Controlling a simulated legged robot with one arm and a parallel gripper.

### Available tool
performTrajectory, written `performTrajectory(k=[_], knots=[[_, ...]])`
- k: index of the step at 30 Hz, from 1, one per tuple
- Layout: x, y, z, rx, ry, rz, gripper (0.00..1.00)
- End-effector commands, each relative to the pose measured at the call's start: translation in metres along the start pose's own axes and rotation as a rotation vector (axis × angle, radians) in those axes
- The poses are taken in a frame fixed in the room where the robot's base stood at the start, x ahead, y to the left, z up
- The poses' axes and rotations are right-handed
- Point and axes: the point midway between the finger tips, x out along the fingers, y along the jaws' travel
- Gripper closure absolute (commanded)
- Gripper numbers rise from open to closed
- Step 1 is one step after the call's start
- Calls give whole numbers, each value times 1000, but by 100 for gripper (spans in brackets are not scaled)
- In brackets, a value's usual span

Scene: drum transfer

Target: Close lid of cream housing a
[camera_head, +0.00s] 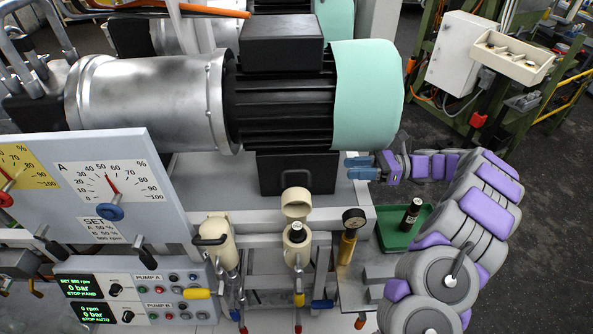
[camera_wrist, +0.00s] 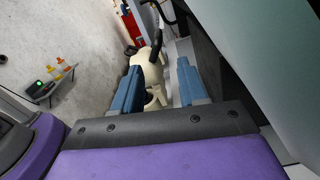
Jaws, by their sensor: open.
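Two cream housings stand at the front of the machine in the head view; no label shows which is a. The left housing (camera_head: 216,248) has its lid down, with a black handle on top. The right housing (camera_head: 297,252) has its cream lid (camera_head: 296,203) raised, and a dark cylinder with a pale top (camera_head: 297,229) shows in its mouth. My gripper (camera_head: 358,168) is above and to the right of the raised lid, apart from it. In the wrist view my gripper (camera_wrist: 160,90) has its blue fingers spread and empty. A cream housing (camera_wrist: 149,72) with a black handle shows beyond them.
A green tray (camera_head: 390,239) holding a dark cylinder (camera_head: 411,214) lies right of the brass gauge fitting (camera_head: 349,238). A gauge panel (camera_head: 140,190) stands at left. Open floor (camera_wrist: 60,40) shows in the wrist view.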

Motion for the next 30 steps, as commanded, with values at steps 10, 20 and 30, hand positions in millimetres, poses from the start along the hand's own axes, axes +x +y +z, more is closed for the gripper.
performTrajectory(k=[10, 20, 30], knots=[[22, 2, -3, 5, -8, 4, 58], [90, 2, -3, 5, -7, 6, 58], [146, 2, -2, 3, -6, 3, 58]])
